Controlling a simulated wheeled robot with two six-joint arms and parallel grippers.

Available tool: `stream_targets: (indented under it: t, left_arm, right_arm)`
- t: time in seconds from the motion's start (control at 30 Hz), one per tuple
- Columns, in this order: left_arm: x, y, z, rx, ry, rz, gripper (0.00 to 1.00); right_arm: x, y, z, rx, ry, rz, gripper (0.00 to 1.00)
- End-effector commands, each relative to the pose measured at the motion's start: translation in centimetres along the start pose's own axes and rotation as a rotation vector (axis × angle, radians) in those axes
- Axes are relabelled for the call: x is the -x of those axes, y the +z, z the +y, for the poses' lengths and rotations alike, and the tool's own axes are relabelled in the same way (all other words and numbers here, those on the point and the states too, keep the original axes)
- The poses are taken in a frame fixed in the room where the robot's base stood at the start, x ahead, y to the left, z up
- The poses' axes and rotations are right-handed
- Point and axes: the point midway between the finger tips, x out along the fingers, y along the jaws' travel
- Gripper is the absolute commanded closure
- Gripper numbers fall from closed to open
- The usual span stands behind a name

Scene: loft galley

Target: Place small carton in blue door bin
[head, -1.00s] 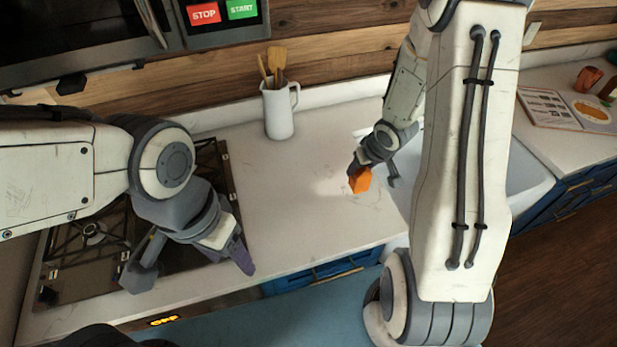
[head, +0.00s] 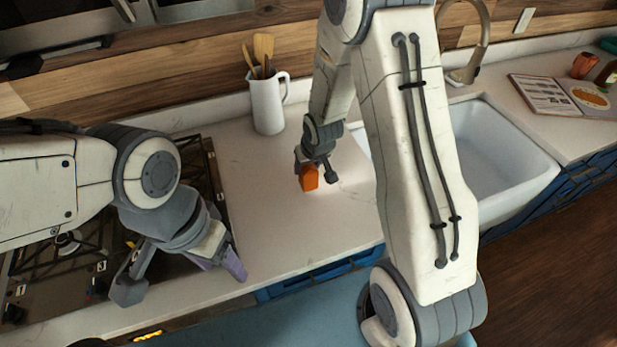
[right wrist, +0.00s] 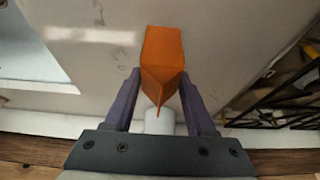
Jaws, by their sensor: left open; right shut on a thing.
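The small carton is orange with a gabled top; in the head view the carton (head: 309,177) is at the tip of my right gripper (head: 316,173), over the counter between stove and sink. In the right wrist view the carton (right wrist: 163,66) sits between the two purple fingers of my right gripper (right wrist: 162,100), which is shut on it. Whether its base touches the counter is unclear. My left gripper (head: 180,277) is open and empty above the stove's front right edge. No blue door bin shows in either view.
A white pitcher with wooden utensils (head: 268,105) stands at the back of the counter. The gas stove (head: 65,255) is left, the white sink (head: 505,160) right. An open book (head: 545,95) lies beyond the sink. The counter (head: 255,215) is mostly clear.

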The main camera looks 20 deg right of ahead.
Motion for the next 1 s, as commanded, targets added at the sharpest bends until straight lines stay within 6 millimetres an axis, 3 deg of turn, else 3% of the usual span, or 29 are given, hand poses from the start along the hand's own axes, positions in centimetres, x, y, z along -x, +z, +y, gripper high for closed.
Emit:
stream_targets:
  t: [0.23,0.67,0.7,0.77,1.0]
  left_arm:
    - [0.9,-0.1,0.1,-0.001,0.000,0.000,0.38]
    - [0.4,0.0,0.0,-0.001,0.000,0.000,0.38]
    - [0.5,0.0,0.0,-0.001,0.000,0.000,0.38]
    - [0.5,0.0,0.0,-0.001,0.000,0.000,0.38]
    - [0.5,0.0,0.0,-0.001,0.000,0.000,0.38]
  right_arm:
    - [-2.8,1.3,0.0,-0.001,0.000,-0.004,1.00]
    - [-3.7,1.6,0.1,0.000,0.000,-0.001,1.00]
    - [-3.6,1.6,0.1,0.000,0.000,-0.002,0.37]
    - [-3.5,1.6,0.1,0.000,0.000,-0.002,0.14]
    - [-3.5,1.6,0.1,-0.001,0.000,-0.002,0.14]
